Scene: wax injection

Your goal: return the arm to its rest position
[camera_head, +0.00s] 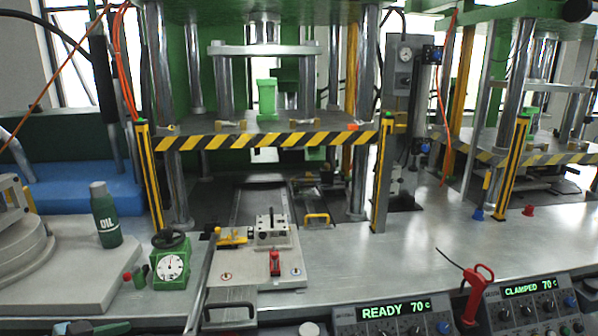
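Neither of my grippers shows in the head view, and I cannot make out either of my arms. The press (265,142) stands in the middle with a yellow and black striped edge. Below it, a pale fixture plate (258,268) lies on the bench and carries a metal block (272,230), a yellow toggle clamp (232,238) and a red part (275,262). A black handle (229,311) is at the plate's front. What my grippers hold, if anything, is out of view.
A green oil bottle (106,218) and a green gauge (170,266) stand at the left. Control boxes reading READY (392,312) and CLAMPED (525,292) line the front right, with a red-handled tool (477,290) between them. The bench (425,235) right of the plate is mostly clear.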

